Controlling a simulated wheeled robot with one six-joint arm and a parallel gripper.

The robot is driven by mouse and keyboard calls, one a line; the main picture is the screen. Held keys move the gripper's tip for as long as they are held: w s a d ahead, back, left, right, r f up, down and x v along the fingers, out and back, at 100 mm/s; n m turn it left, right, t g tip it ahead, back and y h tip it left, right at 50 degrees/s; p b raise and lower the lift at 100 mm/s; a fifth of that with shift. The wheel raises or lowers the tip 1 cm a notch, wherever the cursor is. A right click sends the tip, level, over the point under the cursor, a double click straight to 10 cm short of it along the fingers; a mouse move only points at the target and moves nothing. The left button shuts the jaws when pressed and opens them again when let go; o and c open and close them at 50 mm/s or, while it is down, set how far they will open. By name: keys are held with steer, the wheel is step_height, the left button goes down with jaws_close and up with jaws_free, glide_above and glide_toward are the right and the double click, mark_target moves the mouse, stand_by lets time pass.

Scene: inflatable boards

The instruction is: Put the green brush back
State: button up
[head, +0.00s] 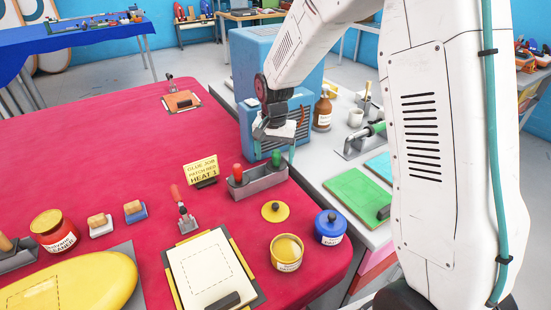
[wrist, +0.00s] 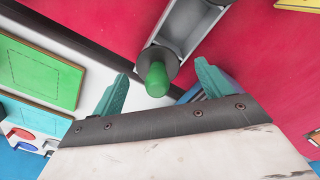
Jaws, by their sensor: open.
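The green brush (head: 276,159) stands upright in a grey holder (head: 262,184) on the red-topped table, with only its green handle showing. A red-handled tool (head: 238,172) stands in the same holder, to its left. My gripper (head: 283,140) is just above the green handle. In the wrist view the green handle (wrist: 157,78) appears between the two teal fingers of my open gripper (wrist: 163,84). The fingers are apart and I see no contact. The brush's lower end is hidden in the holder (wrist: 187,30).
An open yellow pot (head: 286,254), its loose lid (head: 275,212) and a lidded blue pot (head: 330,227) stand in front of the holder. A sign (head: 201,170) stands to its left. A blue machine (head: 270,65) stands behind.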

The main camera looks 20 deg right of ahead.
step_height(320, 180, up, 11)
steer(key=shift+d, duration=0.2)
steer(key=s+d+r+n, duration=0.1)
steer(key=s+r+n, duration=0.1)
steer(key=s+r, duration=0.55)
steer(key=s+d+n+t, duration=0.1)
steer(key=s+n, duration=0.3)
steer(key=s, duration=2.2)
steer(key=shift+s+d+f+n, duration=0.25)
steer(key=shift+d+n, duration=0.15)
steer(key=shift+d, duration=0.15)
